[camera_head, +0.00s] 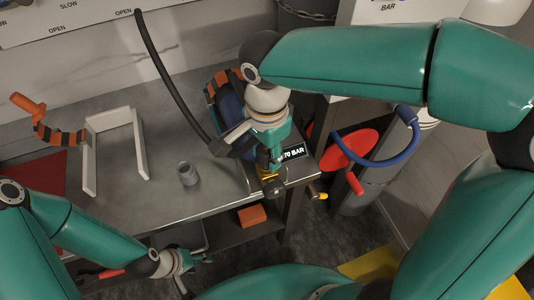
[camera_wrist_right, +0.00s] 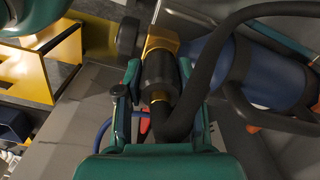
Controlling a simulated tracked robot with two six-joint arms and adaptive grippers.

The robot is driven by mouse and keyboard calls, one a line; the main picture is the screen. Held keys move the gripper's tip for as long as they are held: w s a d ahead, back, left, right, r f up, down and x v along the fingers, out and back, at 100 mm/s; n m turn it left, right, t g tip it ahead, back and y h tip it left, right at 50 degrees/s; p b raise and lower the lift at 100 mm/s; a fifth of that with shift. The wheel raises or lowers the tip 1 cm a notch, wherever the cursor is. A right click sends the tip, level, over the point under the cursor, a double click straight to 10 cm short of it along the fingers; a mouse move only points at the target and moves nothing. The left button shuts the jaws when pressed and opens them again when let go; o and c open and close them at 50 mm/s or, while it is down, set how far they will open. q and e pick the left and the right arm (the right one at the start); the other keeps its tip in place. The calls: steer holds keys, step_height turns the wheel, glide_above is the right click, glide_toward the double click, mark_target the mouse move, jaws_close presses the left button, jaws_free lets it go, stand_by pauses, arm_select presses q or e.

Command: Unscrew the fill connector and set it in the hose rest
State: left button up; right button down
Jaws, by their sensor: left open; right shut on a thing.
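The fill connector (camera_wrist_right: 160,72) is a black ribbed sleeve with brass at its lower end, seen in the right wrist view. It sits in line against a brass valve (camera_wrist_right: 162,38); I cannot tell whether its thread is engaged. My right gripper (camera_wrist_right: 158,82) is shut on the connector, with a finger on either side. In the head view, my right gripper (camera_head: 268,160) hides most of it beside the blue cylinder (camera_head: 229,108). My left gripper (camera_head: 196,268) is open and empty, low by the bench's front edge.
A black hose (camera_head: 165,75) arches over the bench (camera_head: 165,210). A pressure sign (camera_head: 293,152) sits at the right edge.

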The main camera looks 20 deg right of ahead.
steer(key=n, duration=0.3)
steer(key=shift+r+p, duration=0.1)
steer(key=shift+p, duration=0.2)
steer(key=shift+r, duration=0.15)
steer(key=shift+r+p, duration=1.55)
steer(key=shift+r, duration=0.25)
steer(key=shift+r+p, duration=1.45)
steer(key=shift+r, duration=0.3)
steer(key=shift+w, duration=0.1)
